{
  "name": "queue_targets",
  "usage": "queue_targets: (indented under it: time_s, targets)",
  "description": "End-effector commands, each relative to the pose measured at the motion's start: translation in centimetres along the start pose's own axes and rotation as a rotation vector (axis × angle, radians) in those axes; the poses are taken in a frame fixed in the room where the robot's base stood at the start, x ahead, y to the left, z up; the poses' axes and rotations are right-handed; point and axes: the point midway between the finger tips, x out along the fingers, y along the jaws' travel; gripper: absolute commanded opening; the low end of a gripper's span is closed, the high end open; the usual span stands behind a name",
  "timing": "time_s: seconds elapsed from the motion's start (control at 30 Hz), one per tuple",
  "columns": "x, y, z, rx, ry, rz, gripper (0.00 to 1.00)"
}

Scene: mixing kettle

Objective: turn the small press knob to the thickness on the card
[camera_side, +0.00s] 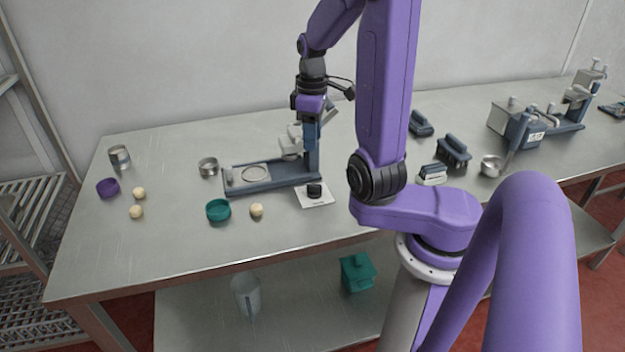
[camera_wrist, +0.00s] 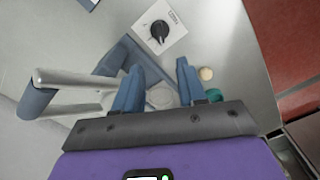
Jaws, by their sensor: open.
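The small press (camera_side: 285,184) has a dark blue base, a round plate and a pale upper part. Its black knob (camera_side: 315,189) sits on a white square plate (camera_side: 318,202) by the base's right end. In the wrist view the knob (camera_wrist: 159,30) has a pale pointer mark and stands beyond the fingertips, near the top. Small print on the white plate (camera_wrist: 175,19) is too small to read. My gripper (camera_side: 309,127) is above the press, apart from the knob; its blue fingers (camera_wrist: 160,72) are open and empty. I cannot make out a readable thickness card.
A teal cup (camera_side: 218,211) and a dough ball (camera_side: 256,210) lie in front of the press; a metal cup (camera_side: 208,167) stands left. A larger machine (camera_side: 520,125) with a small label stands right. Dark brushes (camera_side: 453,151) lie between. The press's handle (camera_wrist: 75,78) is close beside my fingers.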

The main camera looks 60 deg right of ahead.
Motion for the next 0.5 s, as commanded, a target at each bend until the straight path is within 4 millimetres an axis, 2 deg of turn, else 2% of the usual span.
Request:
queue_targets:
  time_s: [0.2, 0.5]
  targets:
    - [4.2, -0.1, 0.1, 0.000, -0.004, -0.005, 0.40]
    - [8.8, -0.1, 0.1, 0.001, -0.004, -0.004, 0.40]
